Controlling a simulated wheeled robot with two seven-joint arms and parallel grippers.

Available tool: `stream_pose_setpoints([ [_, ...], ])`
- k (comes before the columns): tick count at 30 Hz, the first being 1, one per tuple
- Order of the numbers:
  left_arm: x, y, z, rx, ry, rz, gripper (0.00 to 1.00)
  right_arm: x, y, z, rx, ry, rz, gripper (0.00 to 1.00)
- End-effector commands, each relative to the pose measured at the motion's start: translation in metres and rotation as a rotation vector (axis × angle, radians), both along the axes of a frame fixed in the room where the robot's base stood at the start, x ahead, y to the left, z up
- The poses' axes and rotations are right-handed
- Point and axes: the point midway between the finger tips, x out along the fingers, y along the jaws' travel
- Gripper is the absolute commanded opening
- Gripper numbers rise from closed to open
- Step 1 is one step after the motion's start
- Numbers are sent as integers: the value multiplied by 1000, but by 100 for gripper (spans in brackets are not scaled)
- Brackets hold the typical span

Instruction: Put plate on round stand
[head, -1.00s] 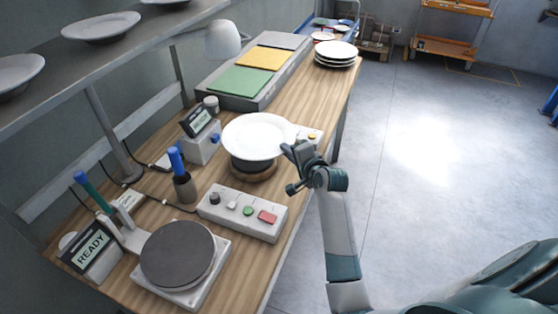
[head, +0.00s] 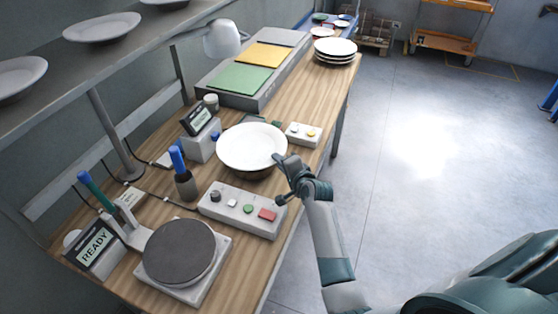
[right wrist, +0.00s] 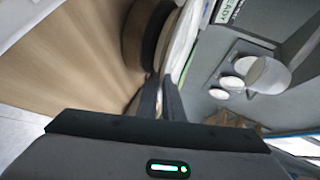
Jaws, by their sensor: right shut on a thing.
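A white plate (head: 252,146) is held at its right rim by my right gripper (head: 283,178), whose jaws are shut on it. The plate looks roughly level and covers most of the round stand (head: 259,174), whose dark part shows just below the rim. In the right wrist view the plate (right wrist: 181,42) is seen edge-on between the fingers (right wrist: 161,95), beside the stand's dark round part (right wrist: 158,30). I cannot tell whether plate and stand touch. My left gripper is not in view.
A control box with buttons (head: 241,211) stands close in front of the plate. A dark round disc on a white base (head: 180,251) is at the front left. A small button box (head: 303,135) is behind right. A plate stack (head: 335,50) stands at the far end; a shelf with plates (head: 150,35) hangs left.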

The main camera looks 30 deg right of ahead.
Motion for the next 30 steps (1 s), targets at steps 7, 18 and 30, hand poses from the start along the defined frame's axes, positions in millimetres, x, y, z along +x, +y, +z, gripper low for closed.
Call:
stream_pose_setpoints([
  [7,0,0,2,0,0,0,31,1,-1,-3,0,-6,-2,0],
  [18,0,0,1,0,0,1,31,0,0,-8,0,0,-1,26],
  [30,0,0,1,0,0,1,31,-2,0,-6,0,0,-1,26],
])
